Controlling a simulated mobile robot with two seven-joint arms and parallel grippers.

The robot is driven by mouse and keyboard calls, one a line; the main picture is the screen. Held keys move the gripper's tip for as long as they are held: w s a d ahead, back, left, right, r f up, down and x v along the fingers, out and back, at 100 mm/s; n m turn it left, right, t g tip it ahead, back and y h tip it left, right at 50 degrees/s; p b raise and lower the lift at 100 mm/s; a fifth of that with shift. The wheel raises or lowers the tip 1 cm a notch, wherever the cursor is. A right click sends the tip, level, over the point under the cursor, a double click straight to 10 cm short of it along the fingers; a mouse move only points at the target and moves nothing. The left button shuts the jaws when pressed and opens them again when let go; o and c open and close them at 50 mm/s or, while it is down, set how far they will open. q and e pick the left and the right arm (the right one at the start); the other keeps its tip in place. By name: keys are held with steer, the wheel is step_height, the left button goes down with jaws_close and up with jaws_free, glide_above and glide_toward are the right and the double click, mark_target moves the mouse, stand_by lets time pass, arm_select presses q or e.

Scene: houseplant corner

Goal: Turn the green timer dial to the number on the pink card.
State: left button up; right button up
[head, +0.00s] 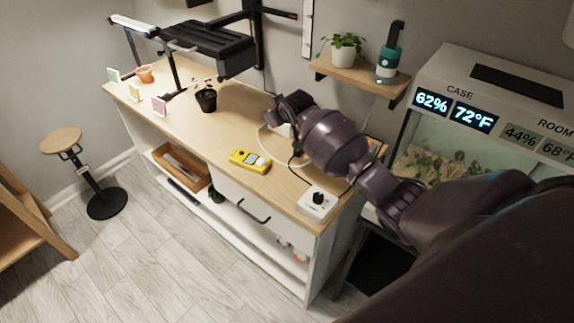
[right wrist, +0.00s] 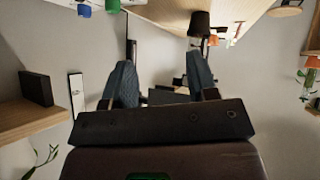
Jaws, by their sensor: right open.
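The pink card (head: 160,106) stands at the bench's front left edge; its number is too small to read. The right wrist view looks upside down, and a green knob-like part (right wrist: 112,5) shows at its top edge beside a blue one (right wrist: 84,10). I cannot tell if the green part is the timer dial. In the head view no green dial shows; my right arm covers that area. My right gripper (right wrist: 160,80) is open and empty, its two fingers apart; in the head view it is above the bench (head: 284,108). My left gripper is not in view.
A white box with a black knob (head: 317,203) stands at the bench's near right corner. A yellow meter (head: 250,161) lies near the front edge. A black pot (head: 206,100) stands further left. A wall shelf (head: 362,77) and glass tank (head: 445,165) flank my right arm.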

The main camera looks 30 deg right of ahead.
steer(key=s+a+f+t+p, duration=0.1)
steer(key=s+a+f, duration=0.1)
steer(key=s, duration=0.6)
steer(key=s+a+f+t+y+p, duration=0.1)
steer(key=s+a+f, duration=0.2)
steer(key=s, duration=0.4)
steer(key=shift+s+a+f+n+t+y, duration=0.3)
steer(key=shift+s+a+n, duration=0.05)
steer(key=shift+s+n, duration=0.05)
steer(key=s+f+m, duration=0.1)
steer(key=s+f, duration=0.2)
steer(key=s, duration=0.9)
steer(key=s+a+f+m+g, duration=0.1)
steer(key=s+f, duration=0.3)
steer(key=s, duration=0.9)
steer(key=shift+s+a+f+h, duration=0.2)
steer(key=shift+h, duration=0.2)
